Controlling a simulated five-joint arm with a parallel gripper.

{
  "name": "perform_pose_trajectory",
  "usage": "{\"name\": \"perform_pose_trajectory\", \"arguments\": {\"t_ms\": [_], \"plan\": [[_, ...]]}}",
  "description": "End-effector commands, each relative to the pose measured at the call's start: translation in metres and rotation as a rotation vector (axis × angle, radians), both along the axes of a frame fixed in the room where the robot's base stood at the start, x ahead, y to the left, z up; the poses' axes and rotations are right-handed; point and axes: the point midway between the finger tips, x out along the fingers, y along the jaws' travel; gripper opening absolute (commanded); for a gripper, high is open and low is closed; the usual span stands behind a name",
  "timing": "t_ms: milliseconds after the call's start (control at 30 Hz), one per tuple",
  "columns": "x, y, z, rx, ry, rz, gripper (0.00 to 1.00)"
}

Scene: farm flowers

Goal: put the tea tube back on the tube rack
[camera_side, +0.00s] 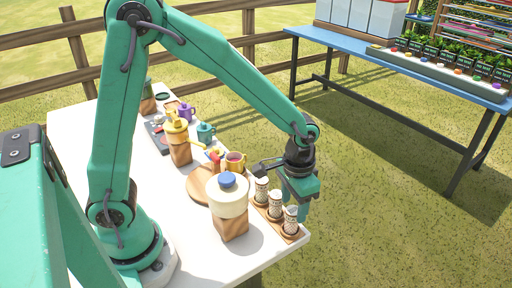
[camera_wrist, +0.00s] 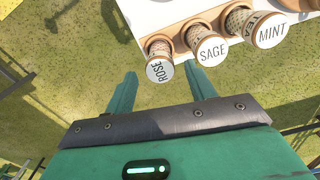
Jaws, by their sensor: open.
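The wooden tube rack (camera_side: 268,214) lies along the right edge of the white table. Three patterned tea tubes stand on it: a rear one (camera_side: 261,191), a middle one (camera_side: 275,205) and a front one (camera_side: 290,220). The wrist view shows their round white ends, labelled ROSE (camera_wrist: 159,71), SAGE (camera_wrist: 211,51) and MINT (camera_wrist: 271,31). My gripper (camera_side: 300,192) is beside the rack, past the table's edge. In the wrist view my gripper (camera_wrist: 160,77) is open, and the ROSE end shows between its fingertips. I cannot tell the depth between them; nothing is visibly gripped.
A cream jar with a blue lid (camera_side: 228,195) stands on a wooden block left of the rack. A blue table (camera_side: 350,42) stands apart. Grass lies right of the rack.

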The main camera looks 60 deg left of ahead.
Motion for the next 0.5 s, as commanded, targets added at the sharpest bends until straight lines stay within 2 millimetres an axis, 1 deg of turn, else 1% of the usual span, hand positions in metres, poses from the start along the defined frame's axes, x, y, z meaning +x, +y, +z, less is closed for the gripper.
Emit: {"name": "perform_pose_trajectory", "arguments": {"t_ms": [300, 500], "plan": [[0.001, 0.0, 0.052, -0.002, -0.005, 0.0, 0.55], [0.0, 0.0, 0.081, -0.001, -0.003, 0.0, 0.55]]}}
